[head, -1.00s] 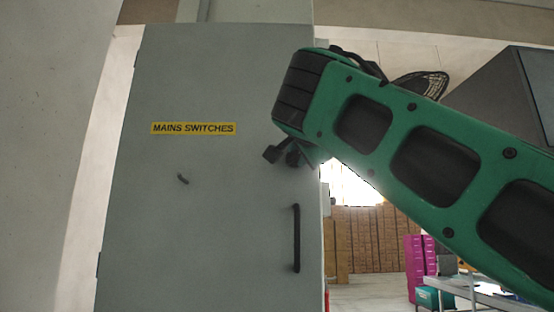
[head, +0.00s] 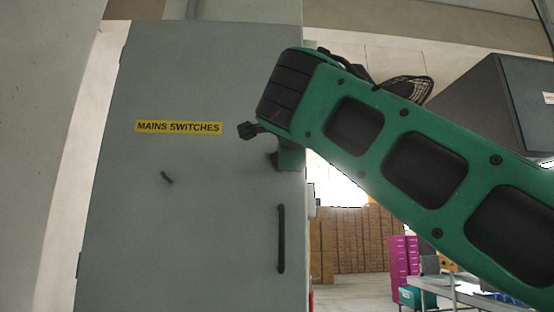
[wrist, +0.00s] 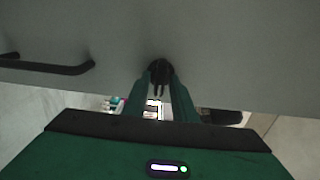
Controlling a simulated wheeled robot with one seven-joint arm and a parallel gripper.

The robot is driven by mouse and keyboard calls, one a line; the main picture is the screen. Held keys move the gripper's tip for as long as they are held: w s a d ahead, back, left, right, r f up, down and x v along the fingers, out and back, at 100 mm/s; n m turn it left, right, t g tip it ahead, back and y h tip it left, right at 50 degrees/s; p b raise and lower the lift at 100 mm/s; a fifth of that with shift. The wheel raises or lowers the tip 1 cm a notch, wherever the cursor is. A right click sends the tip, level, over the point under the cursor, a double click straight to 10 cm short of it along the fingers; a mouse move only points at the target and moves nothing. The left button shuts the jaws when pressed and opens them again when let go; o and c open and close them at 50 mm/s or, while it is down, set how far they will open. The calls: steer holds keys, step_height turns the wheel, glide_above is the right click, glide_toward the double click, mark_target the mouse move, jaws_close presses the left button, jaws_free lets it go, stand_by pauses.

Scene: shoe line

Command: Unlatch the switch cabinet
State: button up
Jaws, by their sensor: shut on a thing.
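The switch cabinet's grey door (head: 110,220) fills the left half of the head view and is closed. It bears a yellow "MAINS SWITCHES" label (head: 178,128) and an upright black bar handle (head: 281,238). A black latch knob (head: 272,160) sits near the door's right edge, above the handle, partly hidden by my gripper (head: 284,158). In the wrist view, my gripper's two green fingers (wrist: 160,78) close around the dark latch knob (wrist: 160,66). The bar handle (wrist: 48,67) shows there at left. The latch's exact angle is hard to tell.
A small dark fitting (head: 167,178) is on the door, left of the latch. A pale wall or pillar (head: 30,150) stands at far left. Beyond the cabinet's right side are magenta drawers (head: 404,256), a table (head: 460,290) and open floor.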

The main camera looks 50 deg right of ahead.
steer(key=shift+f, duration=0.2)
steer(key=o, duration=0.7)
steer(key=shift+w+d, duration=0.1)
steer(key=shift+o, duration=0.2)
steer(key=shift+r, duration=0.1)
steer(key=v, duration=1.1)
